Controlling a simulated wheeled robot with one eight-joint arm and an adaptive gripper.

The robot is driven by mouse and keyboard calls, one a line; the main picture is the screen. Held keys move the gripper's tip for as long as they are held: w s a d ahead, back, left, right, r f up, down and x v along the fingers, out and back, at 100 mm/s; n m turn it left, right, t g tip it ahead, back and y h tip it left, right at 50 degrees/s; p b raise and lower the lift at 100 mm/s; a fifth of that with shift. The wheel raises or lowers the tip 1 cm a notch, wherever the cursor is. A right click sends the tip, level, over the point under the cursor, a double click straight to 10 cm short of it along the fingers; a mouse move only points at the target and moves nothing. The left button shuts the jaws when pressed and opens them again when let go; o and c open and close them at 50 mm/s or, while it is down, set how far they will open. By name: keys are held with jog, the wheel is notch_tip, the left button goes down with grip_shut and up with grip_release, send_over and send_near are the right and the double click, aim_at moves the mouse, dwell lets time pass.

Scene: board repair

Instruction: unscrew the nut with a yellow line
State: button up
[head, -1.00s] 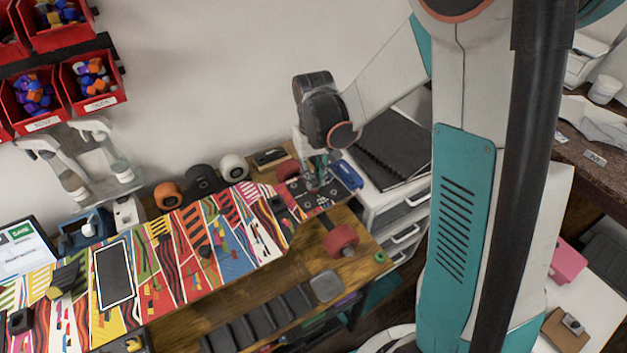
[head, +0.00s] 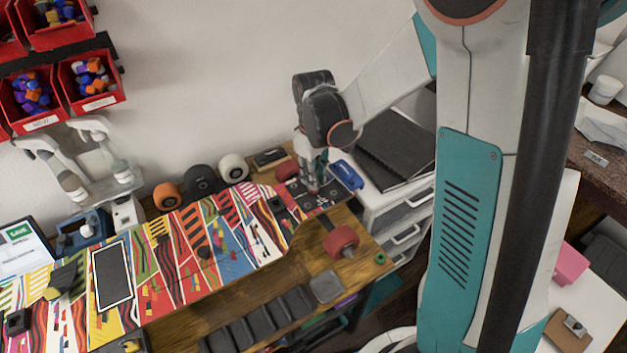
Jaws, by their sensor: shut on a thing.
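A long board (head: 213,225) with a colourful striped pattern lies on the wooden bench. Its right end is a dark plate (head: 328,198) with small fittings. My gripper (head: 314,187) points down at this dark end, with its fingertips at the surface. It is shut on a small part that its fingers hide. The nuts are too small to make out, and I cannot see a yellow line on any of them. A red wheel (head: 341,240) sits at the near side of the board's right end.
A blue object (head: 346,174) lies close to the right of my gripper. White drawers (head: 398,210) with black notebooks on top stand further right. Orange (head: 165,195), black and white wheels stand behind the board. A green ring (head: 380,258) lies on the bench's right corner.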

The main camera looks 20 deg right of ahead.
jog(key=n, duration=0.5)
jog(key=shift+n+b, duration=0.3)
jog(key=o, duration=1)
jog(key=shift+c, duration=1.1)
jog(key=m, duration=0.4)
jog(key=shift+m, duration=0.9)
